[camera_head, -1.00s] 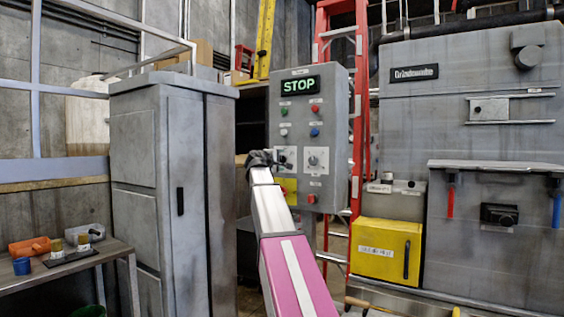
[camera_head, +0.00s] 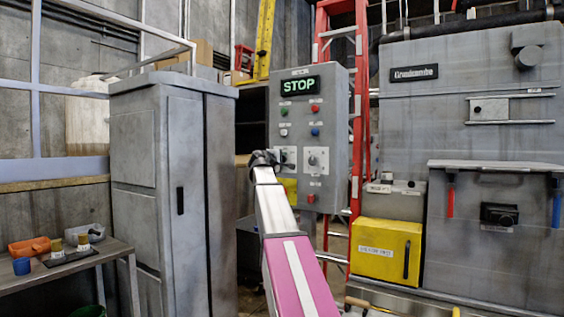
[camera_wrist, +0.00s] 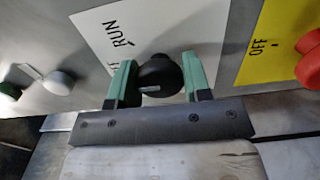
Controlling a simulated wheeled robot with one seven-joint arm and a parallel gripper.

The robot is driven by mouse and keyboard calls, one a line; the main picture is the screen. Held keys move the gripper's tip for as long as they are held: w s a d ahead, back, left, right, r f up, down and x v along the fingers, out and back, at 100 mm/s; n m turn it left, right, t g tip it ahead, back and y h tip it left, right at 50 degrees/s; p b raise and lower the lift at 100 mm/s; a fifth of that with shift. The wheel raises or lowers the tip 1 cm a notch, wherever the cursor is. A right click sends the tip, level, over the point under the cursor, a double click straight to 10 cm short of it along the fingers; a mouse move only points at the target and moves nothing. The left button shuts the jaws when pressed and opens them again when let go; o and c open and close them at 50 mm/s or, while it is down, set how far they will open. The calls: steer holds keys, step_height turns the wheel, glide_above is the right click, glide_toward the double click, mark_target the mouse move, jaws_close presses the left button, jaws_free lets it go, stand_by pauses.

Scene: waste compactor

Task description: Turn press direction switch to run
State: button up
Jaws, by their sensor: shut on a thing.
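The press direction switch is a black round knob (camera_wrist: 158,76) on a white plate lettered RUN (camera_wrist: 122,38) in the wrist view. A second label on the plate is mostly hidden by a finger. A light pointer mark shows on the knob. My gripper (camera_wrist: 160,70) has its two green fingers on either side of the knob and is shut on it. In the head view, my gripper (camera_head: 266,160) is at the left white plate (camera_head: 290,154) of the grey control panel (camera_head: 340,130) and partly hides the knob. The panel display (camera_head: 300,86) reads STOP.
A yellow plate marked OFF (camera_wrist: 262,45) with a red button (camera_wrist: 310,58) is close beside the fingers. Another knob (camera_head: 313,160) sits right of the gripped one. A grey cabinet (camera_head: 150,180) stands left, a red ladder (camera_head: 362,100) behind the panel.

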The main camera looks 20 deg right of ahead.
steer(key=m, duration=0.4)
steer(key=shift+m, duration=0.3)
steer(key=m, duration=0.5)
stand_by(0.6)
steer(key=o, duration=0.9)
steer(key=v, duration=1)
steer(key=shift+s+a, duration=0.3)
